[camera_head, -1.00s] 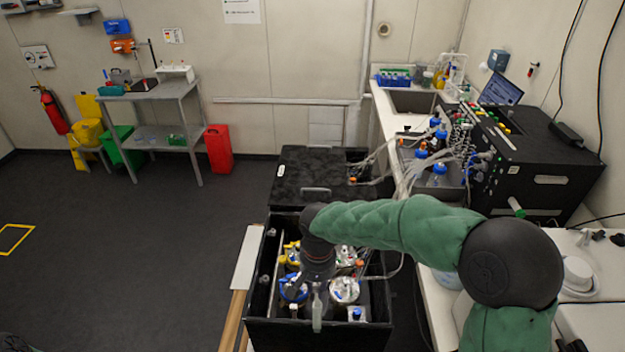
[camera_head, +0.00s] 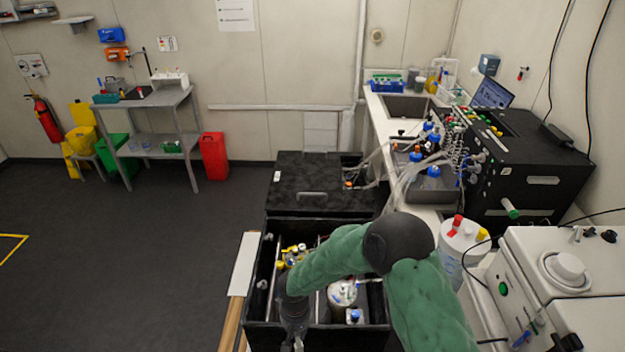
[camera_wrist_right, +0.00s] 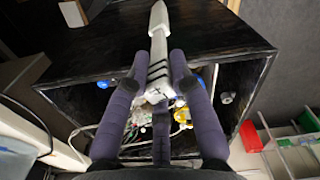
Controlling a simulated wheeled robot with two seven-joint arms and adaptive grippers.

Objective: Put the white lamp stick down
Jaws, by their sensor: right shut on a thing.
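The white lamp stick (camera_wrist_right: 159,50) is in my right gripper in the right wrist view. It is a slim white rod with a pointed end and dark stripes near the fingers. My right gripper (camera_wrist_right: 160,82) is shut on its striped end, and the pointed end sticks out away from the fingers. In the head view my right gripper (camera_head: 294,332) points down over the near left part of the open black box; my arm hides part of the box, and the stick cannot be made out clearly there. My left gripper is not in view.
The open black box (camera_head: 259,297) holds several vessels with coloured caps, including a silver-topped one (camera_head: 342,293). A closed black box (camera_head: 325,180) stands behind it. A white bench with equipment (camera_head: 560,265) runs along the right. The floor at left is clear.

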